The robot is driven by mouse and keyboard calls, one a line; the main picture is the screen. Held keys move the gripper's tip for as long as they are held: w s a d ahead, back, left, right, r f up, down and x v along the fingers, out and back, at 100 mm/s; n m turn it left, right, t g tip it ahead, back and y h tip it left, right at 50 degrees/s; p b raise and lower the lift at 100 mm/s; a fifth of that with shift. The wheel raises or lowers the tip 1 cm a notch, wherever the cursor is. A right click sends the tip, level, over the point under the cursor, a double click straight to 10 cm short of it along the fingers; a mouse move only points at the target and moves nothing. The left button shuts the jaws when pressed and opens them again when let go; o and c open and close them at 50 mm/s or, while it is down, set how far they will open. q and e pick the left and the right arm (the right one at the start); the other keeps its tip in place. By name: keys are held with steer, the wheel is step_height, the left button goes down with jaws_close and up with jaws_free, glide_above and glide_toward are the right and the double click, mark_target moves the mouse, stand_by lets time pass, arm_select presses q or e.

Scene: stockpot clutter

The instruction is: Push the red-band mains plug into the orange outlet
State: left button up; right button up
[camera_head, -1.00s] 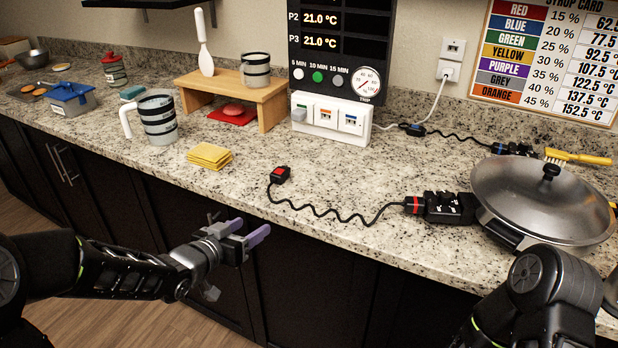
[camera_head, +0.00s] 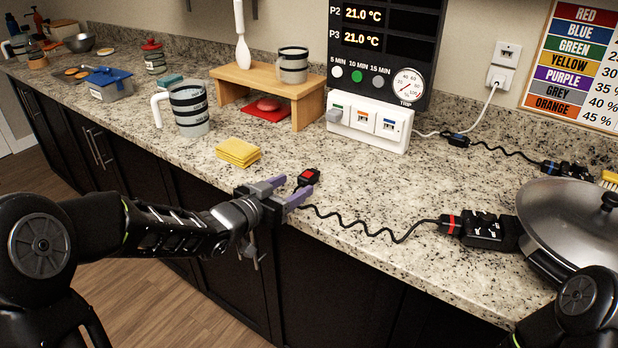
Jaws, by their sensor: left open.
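The red-band mains plug (camera_head: 308,177), black with a red patch on top, lies on the counter near its front edge. Its coiled black cord runs right to a black power strip (camera_head: 485,230) with a red band. The orange outlet (camera_head: 362,117) is the middle one of three on the white wall block and looks empty. My left gripper (camera_head: 295,186) is open, its two purple fingers pointing toward the plug just in front of it; no grip shows. My right arm is at the lower right, its gripper out of view.
A grey plug (camera_head: 334,117) sits at the green-marked outlet. A wooden stand (camera_head: 262,87), striped mug (camera_head: 188,108) and yellow cloths (camera_head: 238,152) stand left. A lidded pan (camera_head: 572,225) blocks the right. The counter between plug and outlets is clear.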

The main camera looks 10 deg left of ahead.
mark_target(302, 180)
arm_select(q)
steer(key=shift+w+d, duration=0.1)
steer(key=shift+w, duration=0.05)
steer(key=p+x, duration=0.1)
steer(key=x, duration=0.4)
steer(key=shift+w, duration=0.1)
steer(key=shift+c, duration=0.4)
jaws_close()
stand_by(0.7)
